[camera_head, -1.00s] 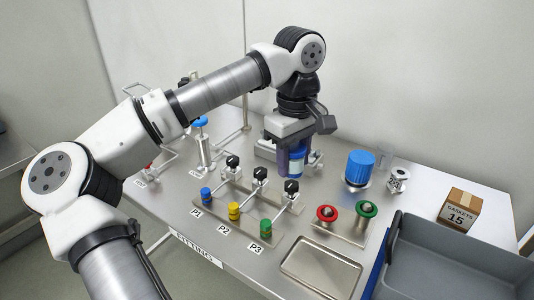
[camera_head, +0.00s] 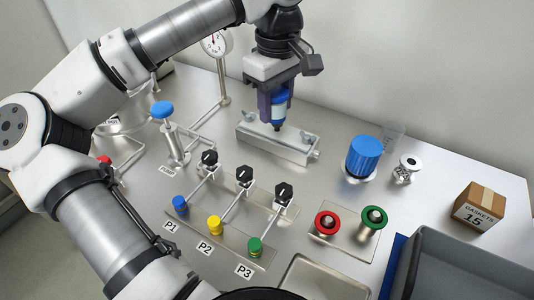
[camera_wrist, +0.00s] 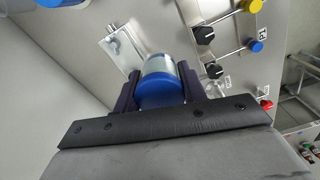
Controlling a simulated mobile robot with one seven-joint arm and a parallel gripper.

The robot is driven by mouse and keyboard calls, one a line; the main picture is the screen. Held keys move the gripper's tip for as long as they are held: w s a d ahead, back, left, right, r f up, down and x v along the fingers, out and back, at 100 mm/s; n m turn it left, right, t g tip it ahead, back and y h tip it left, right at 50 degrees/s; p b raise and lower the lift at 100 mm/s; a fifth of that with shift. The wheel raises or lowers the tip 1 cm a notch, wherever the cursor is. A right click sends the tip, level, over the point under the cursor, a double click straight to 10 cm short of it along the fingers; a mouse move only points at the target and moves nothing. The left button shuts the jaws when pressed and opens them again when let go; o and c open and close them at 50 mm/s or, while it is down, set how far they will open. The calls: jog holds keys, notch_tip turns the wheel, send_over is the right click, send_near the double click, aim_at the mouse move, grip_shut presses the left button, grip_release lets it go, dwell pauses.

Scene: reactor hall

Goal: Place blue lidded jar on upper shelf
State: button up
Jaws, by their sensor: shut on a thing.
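My gripper (camera_head: 276,108) is shut on a small jar (camera_head: 280,99) with blue and pale bands, above the steel worktop. In the wrist view the jar (camera_wrist: 160,88) shows a round blue lid towards me and a pale, clear-looking body beyond it, between the two dark fingers. A dark tip shows below the jar in the head view. The jar is over a metal block with wing nuts (camera_head: 265,146); whether it touches the block is unclear. A larger blue-capped thing (camera_head: 364,156) stands on the worktop to the right. No upper shelf can be made out.
A valve panel (camera_head: 225,215) with black knobs, a blue-topped pump (camera_head: 163,112) and a dial gauge (camera_head: 215,42) stand left. A wall stands behind.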

jog(key=p, duration=0.3)
send_over(274, 171)
notch_tip(274, 171, down, 15)
jog(key=shift+s+f, duration=0.1)
jog(key=shift+f, duration=0.4)
jog(key=shift+f+b, duration=0.2)
jog(key=shift+b, duration=0.2)
jog(key=o, duration=0.7)
jog(key=shift+o, duration=0.2)
jog(key=shift+r, duration=0.1)
jog(key=shift+r, duration=0.1)
